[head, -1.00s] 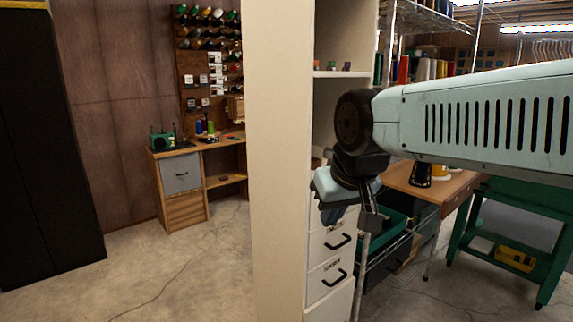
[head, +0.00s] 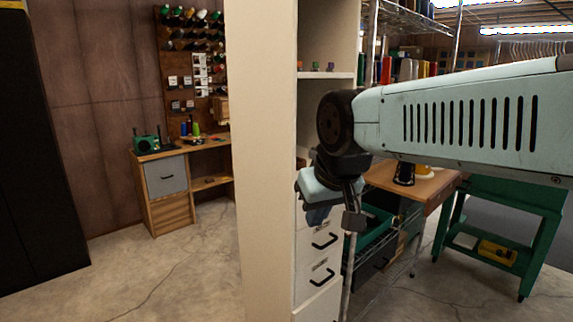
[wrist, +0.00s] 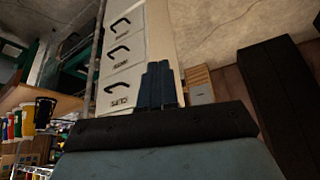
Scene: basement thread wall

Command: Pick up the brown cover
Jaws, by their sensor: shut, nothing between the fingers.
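I cannot make out a brown cover in either view. My gripper (head: 317,217) hangs in front of the white drawer cabinet in the head view, its blue fingers pointing down. In the wrist view the blue fingers of my gripper (wrist: 160,84) lie together, shut and empty, with the drawers behind them.
A tall cream cabinet (head: 264,160) with labelled drawers (head: 318,245) stands close by, beside a wire rack. A wooden table (head: 420,184) and green cart (head: 505,225) are at right. A wooden desk (head: 172,176) stands back left. The floor (head: 165,270) at left is clear.

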